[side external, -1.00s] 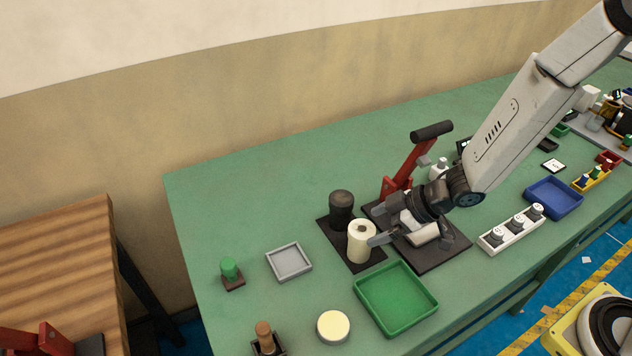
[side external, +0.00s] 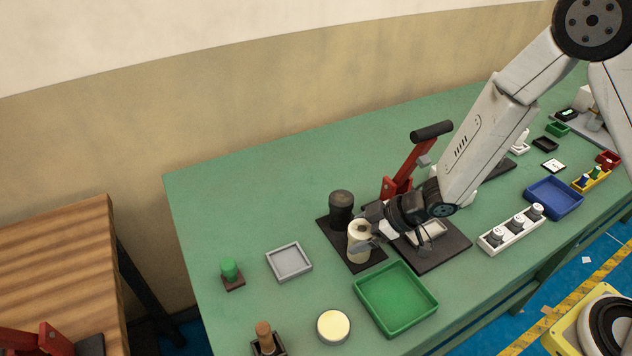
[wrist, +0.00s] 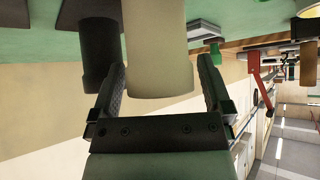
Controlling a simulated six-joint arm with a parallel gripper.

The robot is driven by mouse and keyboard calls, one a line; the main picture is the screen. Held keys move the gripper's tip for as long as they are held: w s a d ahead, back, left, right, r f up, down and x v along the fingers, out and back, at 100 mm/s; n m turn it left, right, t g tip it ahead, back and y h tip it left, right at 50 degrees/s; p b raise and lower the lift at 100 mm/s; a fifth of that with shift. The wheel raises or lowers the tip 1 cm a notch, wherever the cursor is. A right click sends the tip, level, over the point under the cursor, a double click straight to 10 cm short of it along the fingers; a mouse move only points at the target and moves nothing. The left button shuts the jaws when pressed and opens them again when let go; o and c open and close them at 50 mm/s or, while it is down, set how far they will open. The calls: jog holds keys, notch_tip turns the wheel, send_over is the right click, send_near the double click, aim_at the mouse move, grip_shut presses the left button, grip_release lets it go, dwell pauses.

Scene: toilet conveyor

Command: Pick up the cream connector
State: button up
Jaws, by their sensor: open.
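The cream connector (side external: 358,246) is a pale upright cylinder on a black base plate (side external: 369,264) in the side view. It also fills the middle of the wrist view (wrist: 157,50), where the picture is upside down. My gripper (side external: 366,236) is at the connector, its fingers around the upper part. In the wrist view my gripper (wrist: 161,80) is open, with one finger on each side of the connector. Small gaps seem to remain between the fingers and the connector, though contact on the left finger is hard to tell.
A black cylinder (side external: 341,209) stands close beside the connector on the same plate. A red lever press (side external: 397,181) stands behind my gripper. A green tray (side external: 396,298) lies in front, a grey tray (side external: 289,262) to the left. The table between the grey tray and plate is clear.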

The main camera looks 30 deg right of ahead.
jog(key=c, duration=1.2)
jog(key=shift+o, duration=0.2)
jog(key=shift+r, duration=0.2)
jog(key=shift+r, duration=4.8)
